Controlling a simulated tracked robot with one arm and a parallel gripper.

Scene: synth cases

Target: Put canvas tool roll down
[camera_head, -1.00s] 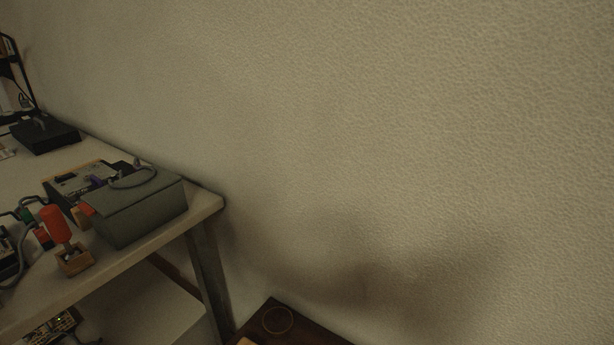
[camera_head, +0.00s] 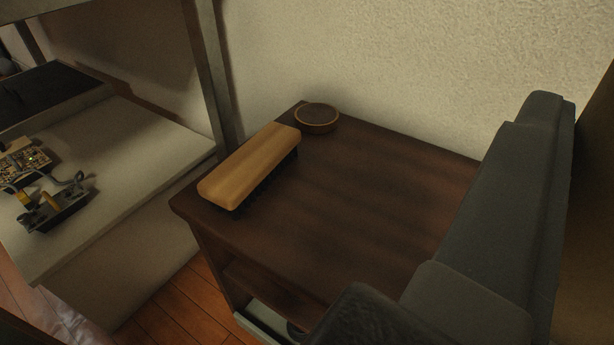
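I cannot make out a canvas tool roll in the view. My gripper does not show in the picture, so I cannot see whether it holds anything. A dark brown wooden side table (camera_head: 370,190) stands in the middle, beside the wall. A brush with a light wooden back and dark bristles (camera_head: 250,163) lies along its left edge. A small round container with a dark top (camera_head: 317,118) sits at its back left corner. The middle and right of the tabletop are bare.
A grey padded piece, like a seat (camera_head: 500,210), borders the table on the right. A dark rough shape (camera_head: 365,318) covers its front edge. A pale bench shelf (camera_head: 130,150) with electronic parts (camera_head: 55,205) is at left; a metal leg (camera_head: 212,70) stands between.

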